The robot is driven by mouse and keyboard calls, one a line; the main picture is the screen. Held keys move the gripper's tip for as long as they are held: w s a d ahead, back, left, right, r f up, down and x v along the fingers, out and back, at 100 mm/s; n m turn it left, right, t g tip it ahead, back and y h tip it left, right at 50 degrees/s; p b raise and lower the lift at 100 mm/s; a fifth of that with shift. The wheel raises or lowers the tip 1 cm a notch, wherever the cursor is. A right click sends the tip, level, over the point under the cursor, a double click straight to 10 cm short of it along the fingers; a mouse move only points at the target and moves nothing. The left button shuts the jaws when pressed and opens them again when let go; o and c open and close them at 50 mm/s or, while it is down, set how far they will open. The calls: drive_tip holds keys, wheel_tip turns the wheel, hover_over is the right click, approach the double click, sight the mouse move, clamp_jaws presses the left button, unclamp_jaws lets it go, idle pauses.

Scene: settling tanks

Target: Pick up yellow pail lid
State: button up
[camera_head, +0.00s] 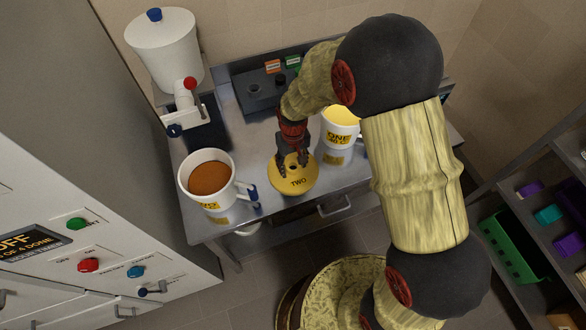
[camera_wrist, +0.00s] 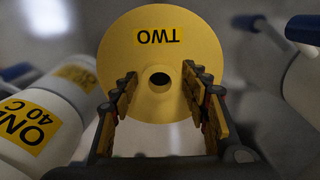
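The yellow pail lid (camera_head: 296,183) is a round disc marked TWO with a dark round centre. It appears over the front part of the metal bench; what lies directly under it is hidden. It fills the upper middle of the wrist view (camera_wrist: 185,68). My gripper (camera_head: 292,162) is right above the lid, pointing down, and hides part of its far side. In the wrist view my gripper (camera_wrist: 160,85) has its fingers apart, one on each side of the lid's centre, with nothing pinched between them. I cannot tell whether the fingertips touch the lid.
A white pail (camera_head: 221,190) with brown contents stands left of the lid. A white pail marked ONE (camera_head: 338,141), yellow inside, stands close on the right. A white tank with a tap (camera_head: 165,50) is at the back left. The bench front edge (camera_head: 240,226) is near.

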drive_tip(key=c, duration=1)
drive_tip(key=shift+s, duration=0.1)
